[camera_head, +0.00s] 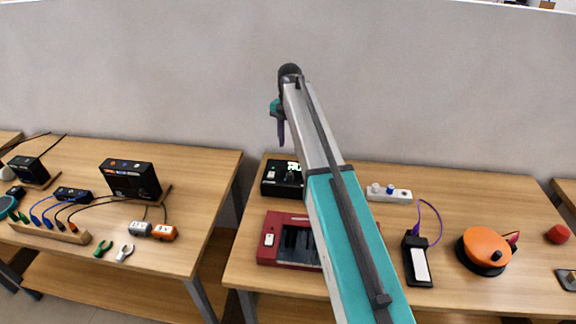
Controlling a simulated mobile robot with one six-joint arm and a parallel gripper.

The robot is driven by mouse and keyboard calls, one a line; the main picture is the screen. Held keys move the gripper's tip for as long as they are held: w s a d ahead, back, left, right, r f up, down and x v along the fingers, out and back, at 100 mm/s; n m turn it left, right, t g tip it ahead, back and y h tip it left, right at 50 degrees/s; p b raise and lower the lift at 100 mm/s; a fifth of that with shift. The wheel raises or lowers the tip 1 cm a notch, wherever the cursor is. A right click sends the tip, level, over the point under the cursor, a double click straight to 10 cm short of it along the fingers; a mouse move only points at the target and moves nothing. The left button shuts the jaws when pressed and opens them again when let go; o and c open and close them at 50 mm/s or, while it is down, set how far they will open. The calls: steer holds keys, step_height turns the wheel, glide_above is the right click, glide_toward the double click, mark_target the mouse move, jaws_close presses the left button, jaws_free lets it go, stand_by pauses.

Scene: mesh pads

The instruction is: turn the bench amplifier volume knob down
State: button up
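My arm reaches up across the middle of the view. My gripper (280,132) is at its far end, small and dark, pointing down in front of the wall. Whether its fingers are apart cannot be made out. Below it on the right bench is a black box (270,187) with a lit green display, partly hidden by my arm. A small white unit (402,196) with blue and white knob-like tops stands right of my arm. I cannot tell which device is the bench amplifier, and no volume knob can be picked out with certainty.
The right bench (500,205) also holds a red device (268,252) partly behind my arm, a black unit with a purple cable (417,263), an orange round device (486,248) and a red knob-like piece (558,234). The left bench (200,180) holds a black box (130,182). A gap separates the benches.

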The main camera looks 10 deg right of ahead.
mark_target(290, 174)
steer(key=shift+w+d, duration=0.1)
stand_by(0.3)
steer(key=shift+f, duration=0.1)
steer(key=shift+f+b, duration=3.75)
steer(key=shift+f, duration=3.05)
jaws_close()
steer(key=shift+d, duration=0.2)
steer(key=shift+a, duration=0.1)
